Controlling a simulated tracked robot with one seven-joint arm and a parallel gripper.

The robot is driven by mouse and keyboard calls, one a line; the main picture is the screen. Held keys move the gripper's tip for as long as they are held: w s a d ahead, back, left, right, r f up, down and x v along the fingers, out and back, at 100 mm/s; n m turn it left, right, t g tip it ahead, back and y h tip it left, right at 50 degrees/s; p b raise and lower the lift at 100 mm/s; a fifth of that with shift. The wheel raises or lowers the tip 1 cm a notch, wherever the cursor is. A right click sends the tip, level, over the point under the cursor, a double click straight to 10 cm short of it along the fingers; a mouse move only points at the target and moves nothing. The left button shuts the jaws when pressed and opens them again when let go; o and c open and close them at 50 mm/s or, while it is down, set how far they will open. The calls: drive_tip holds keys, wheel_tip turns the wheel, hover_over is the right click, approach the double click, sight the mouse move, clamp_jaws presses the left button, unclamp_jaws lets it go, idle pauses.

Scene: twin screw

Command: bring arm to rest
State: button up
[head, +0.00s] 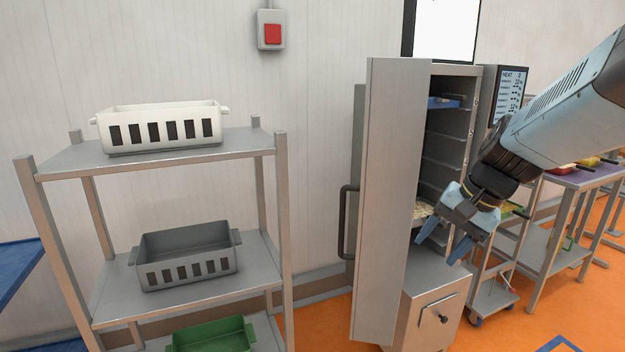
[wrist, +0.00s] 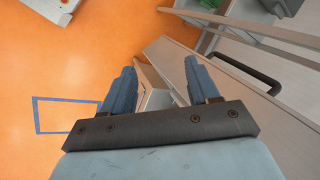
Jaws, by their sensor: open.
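My gripper (head: 443,246) is at the right of the head view, in front of the open steel cabinet (head: 447,150). Its two blue fingers are spread with nothing between them. In the wrist view the gripper (wrist: 160,85) points down, with the cabinet's lower part and its door (wrist: 195,75) beneath and beyond the fingers. My arm comes in from the upper right. The cabinet door (head: 388,200) stands open toward me, with a dark handle (head: 347,222) on its left side. Part of the cabinet's inside is hidden behind my gripper and the door.
At left, a steel rack (head: 200,145) holds a white crate (head: 160,127), a grey crate (head: 188,254) and a green crate (head: 212,336). A wheeled trolley (head: 497,298) and a purple-topped table (head: 580,178) stand at right. Orange floor (wrist: 70,60) is open beside the gripper.

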drive_tip(key=s+r+n+t+h, duration=0.3)
drive_tip(key=s+r+n, duration=0.2)
drive_tip(key=s, duration=0.3)
drive_tip(key=shift+s+r+n+h, duration=0.15)
drive_tip(key=shift+n+h, duration=0.25)
drive_tip(key=shift+n, duration=0.4)
